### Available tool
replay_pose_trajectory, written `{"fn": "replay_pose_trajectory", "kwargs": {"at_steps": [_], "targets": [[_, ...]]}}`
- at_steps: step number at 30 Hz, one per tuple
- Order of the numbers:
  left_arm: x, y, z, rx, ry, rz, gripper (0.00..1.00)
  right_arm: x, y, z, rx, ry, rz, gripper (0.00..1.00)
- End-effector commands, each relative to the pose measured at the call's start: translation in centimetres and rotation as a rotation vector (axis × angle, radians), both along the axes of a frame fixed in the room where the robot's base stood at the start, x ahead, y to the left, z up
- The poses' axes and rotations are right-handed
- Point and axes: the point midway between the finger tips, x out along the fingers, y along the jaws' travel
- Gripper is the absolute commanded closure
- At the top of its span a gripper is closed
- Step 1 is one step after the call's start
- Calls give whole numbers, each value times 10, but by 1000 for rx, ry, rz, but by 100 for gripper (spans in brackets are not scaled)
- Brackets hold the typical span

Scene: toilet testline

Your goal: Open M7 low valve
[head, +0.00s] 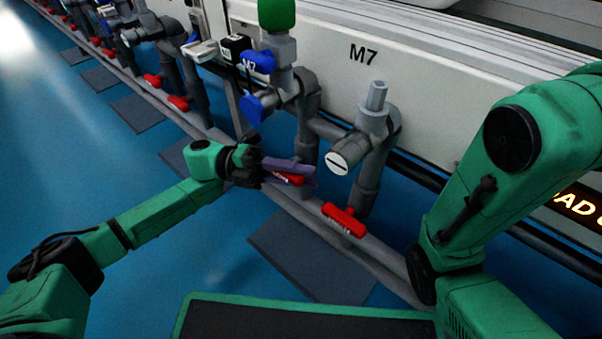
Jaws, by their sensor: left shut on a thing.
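My left gripper (288,172), with purple fingers, reaches in from the left and is shut on a red valve handle (291,179) low on the grey M7 pipework. The fingers hide much of that handle. A second red low handle (345,219) sits to the right on the bottom pipe, free of any gripper. Its bar slants down to the right. The M7 label (363,53) is on the white panel above. My right arm is at the right, and its gripper does not show.
A blue handle marked M7 (258,62) and a lower blue handle (257,105) sit above my left gripper. Grey vertical pipes (369,185) stand close by. A dark mat (310,262) lies on the blue floor (180,240). More stations with red handles (178,103) run to the upper left.

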Motion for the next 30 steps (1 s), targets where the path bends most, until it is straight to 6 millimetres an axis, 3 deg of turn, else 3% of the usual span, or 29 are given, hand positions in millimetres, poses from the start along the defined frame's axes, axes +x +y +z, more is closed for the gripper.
{"fn": "replay_pose_trajectory", "kwargs": {"at_steps": [15, 30], "targets": [[2, 3, 9, -297, 218, 3, 100, 4, 1, 2, -2, 15, 2, 32], [4, 5, 12, -397, 290, 3, 100, 4, 0, 3, -1, 13, 2, 32]]}}
